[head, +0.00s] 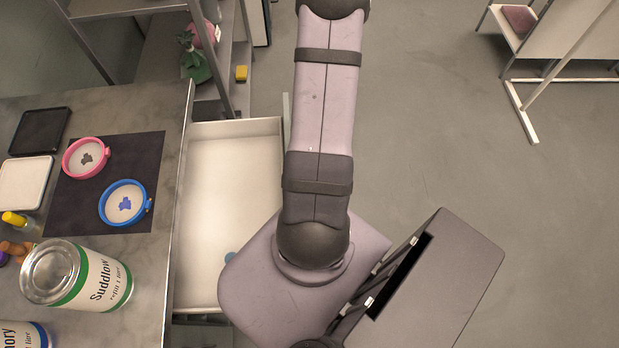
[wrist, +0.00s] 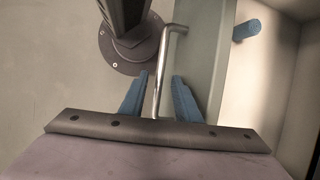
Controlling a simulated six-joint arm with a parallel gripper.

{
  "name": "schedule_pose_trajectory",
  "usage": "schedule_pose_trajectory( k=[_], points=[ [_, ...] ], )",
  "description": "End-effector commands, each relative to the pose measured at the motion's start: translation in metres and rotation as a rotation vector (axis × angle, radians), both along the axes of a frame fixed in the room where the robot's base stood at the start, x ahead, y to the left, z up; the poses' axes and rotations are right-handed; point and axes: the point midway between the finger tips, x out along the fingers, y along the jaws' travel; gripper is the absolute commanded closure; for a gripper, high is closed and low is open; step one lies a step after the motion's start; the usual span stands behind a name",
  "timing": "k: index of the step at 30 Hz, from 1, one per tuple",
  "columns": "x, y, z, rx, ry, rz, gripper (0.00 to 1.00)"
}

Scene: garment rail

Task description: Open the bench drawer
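The bench drawer (head: 230,190) stands pulled out from the right side of the bench (head: 178,150), its pale inside in plain view. In the wrist view, its grey-green front panel (wrist: 209,60) carries a metal bar handle (wrist: 163,65). My gripper (wrist: 160,78) has its two blue fingers on either side of the handle, with a visible gap on each side, so it is open around the bar. In the head view my arm hides the gripper, the handle and part of the drawer front.
A blue cylinder (wrist: 246,30) lies in the drawer. On the bench are a large Suddlow can (head: 100,283), pink (head: 86,157) and blue (head: 125,203) round frames on a dark mat (head: 75,205). A shelf unit (head: 150,45) stands behind the drawer. Floor to the right is mostly clear.

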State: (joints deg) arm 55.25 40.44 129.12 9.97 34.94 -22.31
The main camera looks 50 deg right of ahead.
Motion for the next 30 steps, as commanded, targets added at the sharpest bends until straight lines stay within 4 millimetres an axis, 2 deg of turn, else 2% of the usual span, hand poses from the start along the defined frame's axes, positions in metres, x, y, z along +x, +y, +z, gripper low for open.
schedule_pose_trajectory(
  k=[8,13,24,30],
  points=[
    [0.000,0.001,0.000,0.001,0.001,0.000,0.71],
    [0.001,-0.003,0.006,-0.001,-0.001,0.000,0.71],
    [0.009,-0.022,0.049,-0.003,-0.002,0.000,0.71],
    [0.010,-0.028,0.064,0.000,0.000,-0.001,0.71]
  ],
)
